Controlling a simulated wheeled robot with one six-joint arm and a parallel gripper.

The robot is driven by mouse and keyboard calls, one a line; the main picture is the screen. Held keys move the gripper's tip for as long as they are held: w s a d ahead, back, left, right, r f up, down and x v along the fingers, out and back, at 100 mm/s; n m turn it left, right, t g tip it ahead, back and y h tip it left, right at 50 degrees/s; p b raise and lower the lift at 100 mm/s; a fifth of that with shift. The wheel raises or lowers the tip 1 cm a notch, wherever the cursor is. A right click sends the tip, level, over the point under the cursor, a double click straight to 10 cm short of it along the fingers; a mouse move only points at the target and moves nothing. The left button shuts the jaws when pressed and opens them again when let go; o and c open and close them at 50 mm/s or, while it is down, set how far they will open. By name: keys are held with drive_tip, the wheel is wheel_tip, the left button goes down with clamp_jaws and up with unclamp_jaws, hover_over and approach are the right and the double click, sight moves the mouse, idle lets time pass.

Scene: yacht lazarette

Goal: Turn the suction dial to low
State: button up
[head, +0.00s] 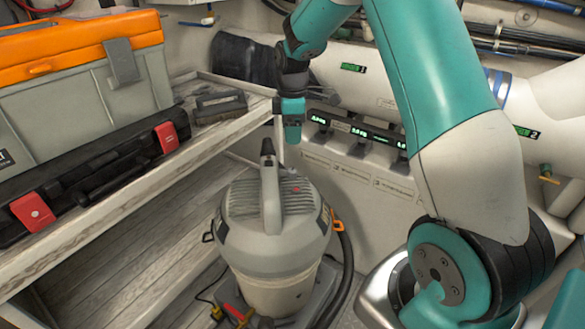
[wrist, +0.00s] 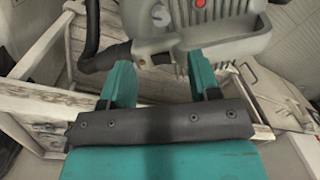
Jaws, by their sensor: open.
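A grey shop vacuum (head: 240,248) stands upright on the floor, with a raised handle (head: 270,190) on its lid. A small red round part (head: 297,189) sits on the lid beside the handle; I cannot tell whether it is the suction dial or a button. In the wrist view a red round part (wrist: 199,3) shows at the top edge on the ribbed grey lid (wrist: 228,28). My gripper (wrist: 163,78) is open and empty, its two teal fingers apart, near the lid. In the head view my gripper (head: 292,125) hangs above and behind the vacuum. Dial markings are not readable.
A wooden shelf (head: 125,205) at left carries an orange-lidded toolbox (head: 75,90), a black case with red latches (head: 95,180) and a brush (head: 220,105). A black hose (head: 347,270) runs right of the vacuum. Pipes and green displays line the back wall.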

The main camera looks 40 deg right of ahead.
sight(293, 170)
drive_tip(key=f, duration=1.1)
drive_tip(key=shift+s+a+f+p, duration=0.25)
drive_tip(key=shift+s+f+p, duration=0.05)
drive_tip(key=shift+s, duration=0.05)
drive_tip(key=c, duration=0.9)
drive_tip(key=shift+m, duration=0.4)
drive_tip(key=m, duration=0.2)
drive_tip(key=shift+r+m, duration=0.1)
drive_tip(key=shift+m, duration=0.3)
drive_tip(key=m, duration=0.3)
drive_tip(key=shift+m+p, duration=0.35)
drive_tip(key=shift+m, duration=0.05)
drive_tip(key=m, duration=0.6)
drive_tip(key=shift+s+t, duration=0.1)
drive_tip(key=shift+t, duration=0.3)
drive_tip(key=shift+m, duration=0.3)
